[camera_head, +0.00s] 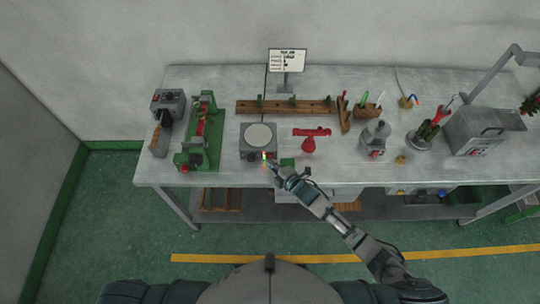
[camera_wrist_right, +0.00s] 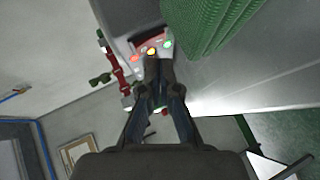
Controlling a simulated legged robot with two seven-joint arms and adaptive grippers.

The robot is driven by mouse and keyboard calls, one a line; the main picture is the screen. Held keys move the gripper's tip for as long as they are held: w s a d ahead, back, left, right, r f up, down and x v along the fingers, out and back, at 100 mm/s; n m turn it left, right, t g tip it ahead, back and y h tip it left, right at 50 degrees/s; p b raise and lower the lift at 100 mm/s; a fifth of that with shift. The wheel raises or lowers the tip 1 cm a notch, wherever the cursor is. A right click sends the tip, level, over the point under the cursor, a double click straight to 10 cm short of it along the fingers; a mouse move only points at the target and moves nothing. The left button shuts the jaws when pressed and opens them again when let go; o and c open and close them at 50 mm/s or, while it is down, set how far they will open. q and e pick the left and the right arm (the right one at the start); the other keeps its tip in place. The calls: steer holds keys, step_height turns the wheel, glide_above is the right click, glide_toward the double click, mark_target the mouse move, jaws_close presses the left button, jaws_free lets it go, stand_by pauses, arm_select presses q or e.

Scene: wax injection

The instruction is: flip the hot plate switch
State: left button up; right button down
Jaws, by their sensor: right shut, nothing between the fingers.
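The hot plate (camera_head: 247,153) is a grey box with a round pale top (camera_head: 258,135), near the front edge of the table. Small coloured lights (camera_head: 264,155) show on its front. In the wrist view, a red light (camera_wrist_right: 135,58), a yellow light (camera_wrist_right: 151,50) and a green light (camera_wrist_right: 167,44) sit in a row on the panel. My right gripper (camera_head: 270,164) is at this front, fingers shut and empty. Its fingertips (camera_wrist_right: 158,66) show just below the yellow light. They cover part of the panel; the switch itself and any contact cannot be made out. My left gripper is not in view.
A green fixture (camera_head: 206,130) and a grey box (camera_head: 169,102) stand left of the hot plate. A red stand (camera_head: 309,140) is to its right, a wooden rack (camera_head: 285,107) behind.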

steer(key=shift+w+r, duration=0.1)
steer(key=shift+w, duration=0.25)
steer(key=shift+w+r, duration=0.1)
steer(key=shift+w, duration=0.25)
stand_by(0.8)
steer(key=shift+s, duration=0.1)
steer(key=shift+s+p, duration=0.6)
steer(key=shift+s, duration=0.1)
